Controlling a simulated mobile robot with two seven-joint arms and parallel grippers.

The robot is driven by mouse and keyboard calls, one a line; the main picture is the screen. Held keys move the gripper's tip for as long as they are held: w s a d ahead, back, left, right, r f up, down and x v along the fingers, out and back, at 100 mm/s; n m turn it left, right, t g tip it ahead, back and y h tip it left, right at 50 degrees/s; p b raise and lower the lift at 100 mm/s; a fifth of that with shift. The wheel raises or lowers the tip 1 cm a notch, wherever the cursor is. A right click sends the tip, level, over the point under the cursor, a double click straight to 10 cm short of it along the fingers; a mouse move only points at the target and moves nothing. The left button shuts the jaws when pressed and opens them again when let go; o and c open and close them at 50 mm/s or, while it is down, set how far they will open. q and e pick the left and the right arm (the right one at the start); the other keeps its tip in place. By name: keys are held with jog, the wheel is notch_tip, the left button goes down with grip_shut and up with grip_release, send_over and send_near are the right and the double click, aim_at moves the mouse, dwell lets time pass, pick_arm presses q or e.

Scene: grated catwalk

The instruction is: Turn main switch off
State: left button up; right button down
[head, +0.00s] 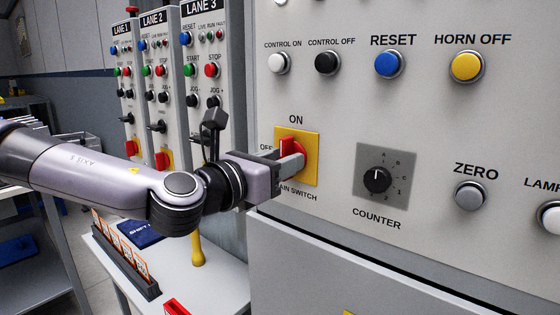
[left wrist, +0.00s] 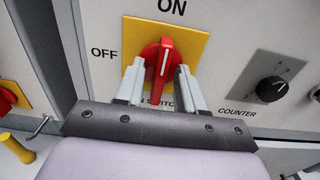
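The main switch is a red rotary handle (head: 291,148) on a yellow plate (head: 311,150) set in the grey panel. In the left wrist view the red handle (left wrist: 163,58) stands nearly upright, its white line pointing up toward ON, with OFF to the left. My left gripper (head: 285,160) is at the switch. In the left wrist view its two fingers (left wrist: 159,75) are spread, one on each side of the lower part of the handle, with a gap between them. I cannot tell whether either finger touches the handle. My right gripper is not in view.
A black COUNTER knob (head: 377,180) sits right of the switch. A row of buttons, including the blue RESET (head: 388,64) and yellow HORN OFF (head: 466,66), runs above. Lane panels (head: 205,75) with red switches stand behind my left arm. A white table (head: 215,284) is below.

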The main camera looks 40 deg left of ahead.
pick_arm(q)
grip_shut()
dwell(0.3)
jog(key=shift+a+r+n+b, duration=0.1)
jog(key=shift+n+b, duration=2.5)
jog(key=shift+n, duration=1.85)
jog(key=shift+r+n+b, duration=0.1)
jog(key=shift+n+b, duration=2.5)
jog(key=shift+n, duration=1.85)
